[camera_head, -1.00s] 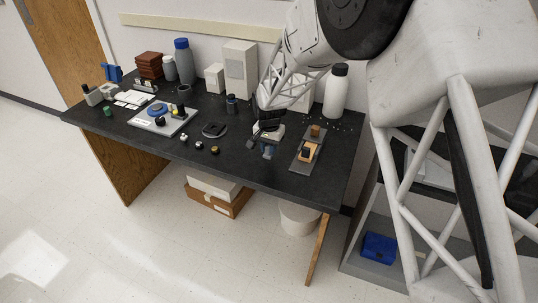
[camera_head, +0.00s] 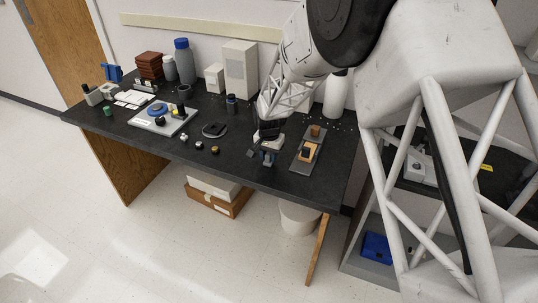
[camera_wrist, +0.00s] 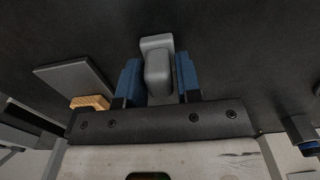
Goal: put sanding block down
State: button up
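My gripper (camera_wrist: 160,80) has blue fingers, which stand one on each side of a grey block with a rounded upper part and a wider base (camera_wrist: 157,43). I take this to be the sanding block. The fingers appear shut on its upper part, with at most thin dark gaps. In the head view my gripper (camera_head: 268,158) is over the front right part of the dark bench. The grey block is not clearly visible there. Whether its base touches the bench cannot be told.
A grey plate (camera_head: 297,166) with wooden blocks lies just right of my gripper; the plate also shows in the wrist view (camera_wrist: 72,78). A black round item (camera_head: 214,130) and several small pieces lie left. The bench front edge is close.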

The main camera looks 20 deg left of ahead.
jog(key=shift+o, duration=1.2)
jog(key=shift+r, duration=0.2)
notch_tip(320, 180, up, 12)
dwell(0.4)
